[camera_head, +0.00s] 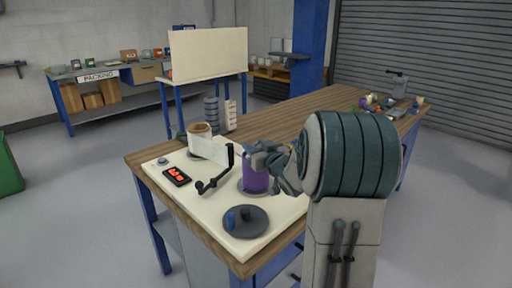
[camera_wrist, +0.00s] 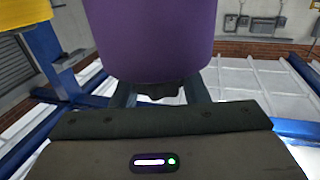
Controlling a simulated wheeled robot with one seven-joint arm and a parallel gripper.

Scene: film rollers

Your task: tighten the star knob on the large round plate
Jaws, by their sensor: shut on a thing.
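A purple roll (camera_head: 256,182) stands upright on a dark round base at the middle of the pale bench mat. My gripper (camera_head: 263,160) reaches in from the right at its upper end. In the wrist view the purple roll (camera_wrist: 150,38) fills the top middle. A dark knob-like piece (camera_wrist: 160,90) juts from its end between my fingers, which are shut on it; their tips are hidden. Its lobes cannot be made out, and the head view hides it. A dark round plate (camera_head: 258,227) lies nearer the front edge, with a blue knob (camera_head: 230,218) on it.
A black crank handle (camera_head: 213,183) stands left of the roll. Grey stacked cylinders (camera_head: 211,113) stand behind. The wooden bench (camera_head: 310,108) has bare room toward the back.

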